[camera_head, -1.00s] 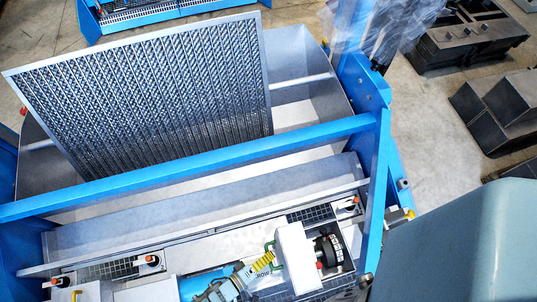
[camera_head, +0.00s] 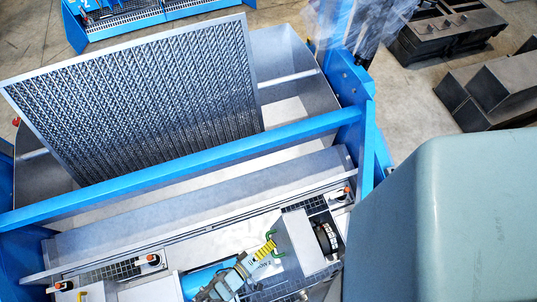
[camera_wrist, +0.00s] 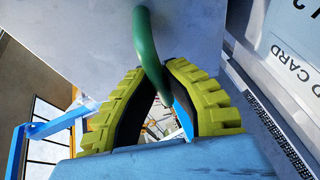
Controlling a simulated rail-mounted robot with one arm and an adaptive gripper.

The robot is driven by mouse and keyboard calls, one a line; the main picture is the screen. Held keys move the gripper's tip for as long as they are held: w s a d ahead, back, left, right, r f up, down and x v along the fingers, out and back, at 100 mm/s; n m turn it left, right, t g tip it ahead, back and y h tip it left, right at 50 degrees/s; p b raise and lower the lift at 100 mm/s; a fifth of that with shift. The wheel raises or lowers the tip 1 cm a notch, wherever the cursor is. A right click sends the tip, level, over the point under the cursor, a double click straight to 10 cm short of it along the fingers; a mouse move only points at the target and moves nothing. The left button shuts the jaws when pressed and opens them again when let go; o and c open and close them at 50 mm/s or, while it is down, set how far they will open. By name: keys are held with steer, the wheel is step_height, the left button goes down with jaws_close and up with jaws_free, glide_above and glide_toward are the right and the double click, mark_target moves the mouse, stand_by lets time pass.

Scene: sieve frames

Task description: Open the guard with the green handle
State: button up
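The guard (camera_head: 300,243) is a grey metal cover on the machine, tilted, with a dark opening at its right side in the head view. In the wrist view the guard (camera_wrist: 190,25) is a flat grey face across the top. Its green handle (camera_wrist: 148,45) is a curved bar that passes down between the fingertips. My gripper (camera_wrist: 160,68), with yellow-green ribbed fingers and black pads, is closed around the handle. In the head view the gripper (camera_head: 273,246) is at the guard's left side, and only a bit of green shows there.
A blue frame beam (camera_head: 190,168) crosses behind the guard. A big perforated sieve panel (camera_head: 140,95) stands beyond it. Orange-tipped clamps (camera_head: 153,259) sit along the grey rail. A card holder with lettering (camera_wrist: 290,50) is near the gripper at right.

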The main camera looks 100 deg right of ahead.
steer(key=o, duration=0.5)
steer(key=v, duration=0.7)
steer(key=shift+w, duration=0.2)
steer(key=shift+a, duration=0.1)
stand_by(0.4)
